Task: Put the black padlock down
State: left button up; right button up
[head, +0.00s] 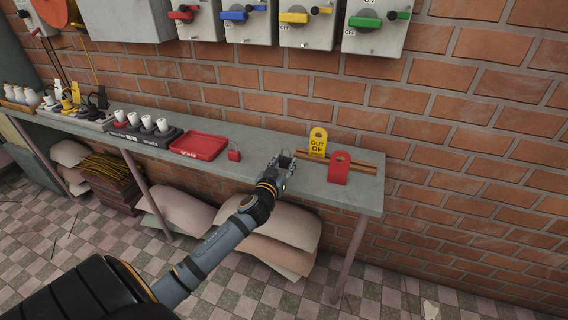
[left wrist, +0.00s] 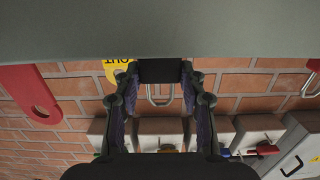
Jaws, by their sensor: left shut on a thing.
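My left gripper (head: 284,161) is at the grey shelf, between the red padlock and the tag rack. In the left wrist view, which looks upside down, its two fingers (left wrist: 160,92) are closed on the sides of the black padlock (left wrist: 160,71). The padlock's metal shackle points away from the shelf, so it is held upright. Its base meets the grey shelf surface (left wrist: 60,35) in that view; I cannot tell if it touches. In the head view the padlock is mostly hidden by the gripper. My right gripper is not seen.
A red padlock (head: 234,154) stands beside a red tray (head: 199,146) to the left. A yellow tag (head: 318,141) and a red tag (head: 339,168) stand in a wooden rack (head: 361,180) close on the right. Switch boxes (head: 307,32) hang on the brick wall.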

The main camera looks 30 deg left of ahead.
pick_arm(q)
jog(key=o, duration=1)
jog(key=shift+c, duration=0.2)
jog(key=shift+o, duration=1.4)
